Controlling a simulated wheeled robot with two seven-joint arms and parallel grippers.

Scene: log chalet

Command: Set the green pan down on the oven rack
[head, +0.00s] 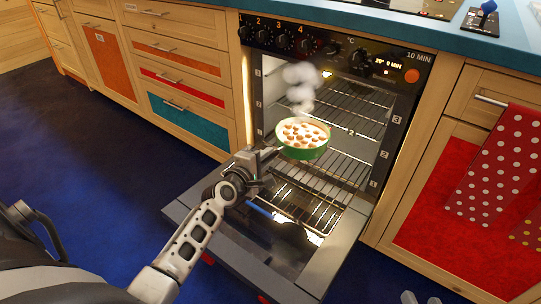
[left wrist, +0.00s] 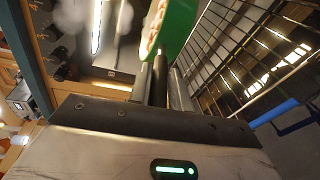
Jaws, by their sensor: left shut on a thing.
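The green pan (head: 304,153) holds a pale filling with brown pieces, and steam rises above it. It is at the oven opening, in front of the racks. My left gripper (head: 268,155) is shut on the pan's handle, left of the pan. In the left wrist view the green pan (left wrist: 181,28) shows beyond the fingers (left wrist: 160,80), partly cut off. The lower oven rack (head: 312,207) lies below the pan in the head view; the wire rack (left wrist: 255,50) shows right of it in the wrist view. Contact between pan and rack cannot be told.
The oven door (head: 325,258) is folded down, with a blue bar (head: 259,210) near its left side. An upper rack (head: 350,108) sits inside the oven. Drawers (head: 180,60) stand left; a dotted red towel (head: 495,165) hangs right. Blue floor (head: 90,165) is clear.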

